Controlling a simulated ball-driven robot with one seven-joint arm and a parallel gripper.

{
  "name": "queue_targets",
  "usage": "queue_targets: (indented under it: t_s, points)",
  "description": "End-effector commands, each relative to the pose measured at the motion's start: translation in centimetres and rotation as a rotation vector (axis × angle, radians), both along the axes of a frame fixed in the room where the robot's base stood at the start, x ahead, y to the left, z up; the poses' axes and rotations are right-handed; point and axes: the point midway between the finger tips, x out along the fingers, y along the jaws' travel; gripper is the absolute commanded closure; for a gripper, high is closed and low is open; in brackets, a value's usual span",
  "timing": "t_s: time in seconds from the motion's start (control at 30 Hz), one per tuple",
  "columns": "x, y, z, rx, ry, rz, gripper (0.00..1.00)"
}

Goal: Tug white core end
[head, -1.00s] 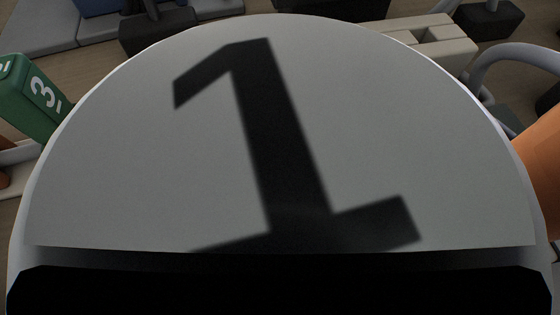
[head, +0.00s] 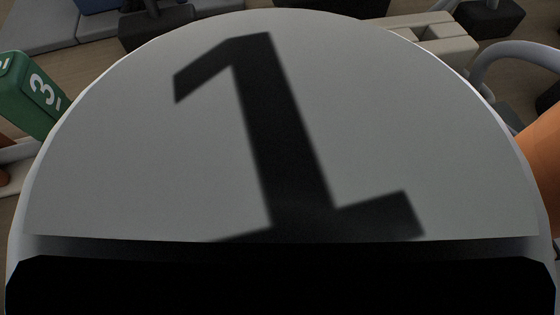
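A large pale grey-white round face with a blurred black numeral 1 (head: 180,170) fills most of the head view, very close to the camera. I take it to be the white core end. Its lower part is hidden behind a wide black shape (head: 280,282) along the bottom edge, which seems to be my gripper. Its fingertips cannot be made out, so I cannot tell whether it is open, shut or touching the white core end.
An orange rounded thing (head: 540,155) is at the right edge, near a grey curved tube (head: 520,52). Behind are a beige block (head: 445,40) and several dark blocks on a brown floor.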

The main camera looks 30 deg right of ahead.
Motion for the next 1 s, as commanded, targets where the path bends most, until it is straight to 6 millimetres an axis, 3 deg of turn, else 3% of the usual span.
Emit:
queue_targets:
  t_s: [0.37, 0.4, 0.5, 1.0]
  points:
    - [0.14, 0.02, 0.07, 0.0, -0.007, 0.001, 1.0]
    - [0.13, 0.01, 0.06, 0.0, -0.007, 0.001, 0.58]
    - [0.11, 0.01, 0.03, -0.001, -0.005, 0.0, 0.35]
    - [0.05, 0.0, -0.05, -0.001, -0.003, 0.001, 0.35]
